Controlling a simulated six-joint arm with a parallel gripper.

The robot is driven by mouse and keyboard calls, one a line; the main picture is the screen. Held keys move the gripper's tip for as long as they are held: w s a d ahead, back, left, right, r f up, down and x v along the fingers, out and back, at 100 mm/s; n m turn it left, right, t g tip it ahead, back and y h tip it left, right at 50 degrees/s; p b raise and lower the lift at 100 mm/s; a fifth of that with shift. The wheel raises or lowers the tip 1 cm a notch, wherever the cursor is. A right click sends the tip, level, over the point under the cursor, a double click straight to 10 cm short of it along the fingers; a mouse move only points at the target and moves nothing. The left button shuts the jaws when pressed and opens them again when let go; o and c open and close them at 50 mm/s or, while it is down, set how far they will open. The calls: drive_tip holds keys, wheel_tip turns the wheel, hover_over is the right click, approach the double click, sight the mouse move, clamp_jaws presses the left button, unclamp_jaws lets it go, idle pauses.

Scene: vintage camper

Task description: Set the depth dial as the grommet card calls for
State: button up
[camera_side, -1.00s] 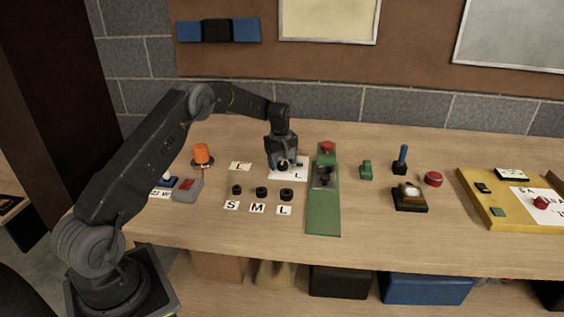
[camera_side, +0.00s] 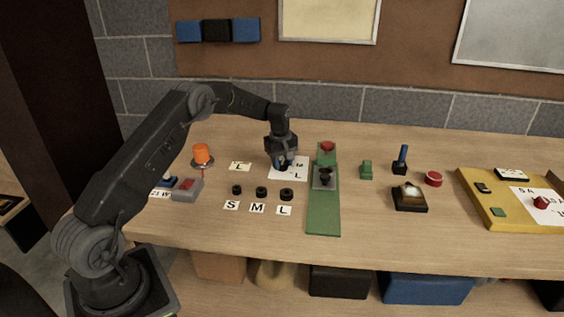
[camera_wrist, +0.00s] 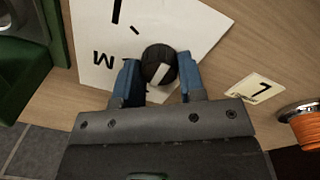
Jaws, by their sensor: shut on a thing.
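The dial is a dark round knob (camera_wrist: 153,54) with a white bar on it, on a white lettered plate (camera_wrist: 95,25). In the wrist view the bar slants from upper right to lower left, and I cannot tell which letter it marks. An M and part of another letter show on the plate; in the side view the plate (camera_side: 299,173) shows M and L. My gripper (camera_wrist: 159,74) is shut on the knob, blue fingers on both sides; in the side view my gripper (camera_side: 281,163) hides the knob. The small card (camera_wrist: 255,87) reads L; it also shows in the side view (camera_side: 240,166).
A green press (camera_side: 323,210) stands just right of the dial plate. Several black grommets (camera_side: 261,191) sit in front, above S, M, L labels. A yellow board (camera_side: 480,205) lies far right.

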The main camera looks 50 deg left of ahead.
drive_tip(key=shift+m, duration=0.3)
drive_tip(key=m, duration=0.5)
drive_tip(key=shift+m, duration=0.3)
drive_tip(key=m, duration=0.5)
drive_tip(key=shift+w, duration=0.1)
drive_tip(key=m, duration=0.6)
drive_tip(key=shift+m+g, duration=0.3)
drive_tip(key=shift+m, duration=0.1)
drive_tip(key=m, duration=0.5)
drive_tip(key=shift+d+m, duration=0.1)
drive_tip(key=shift+m, duration=0.2)
drive_tip(key=o, duration=0.9)
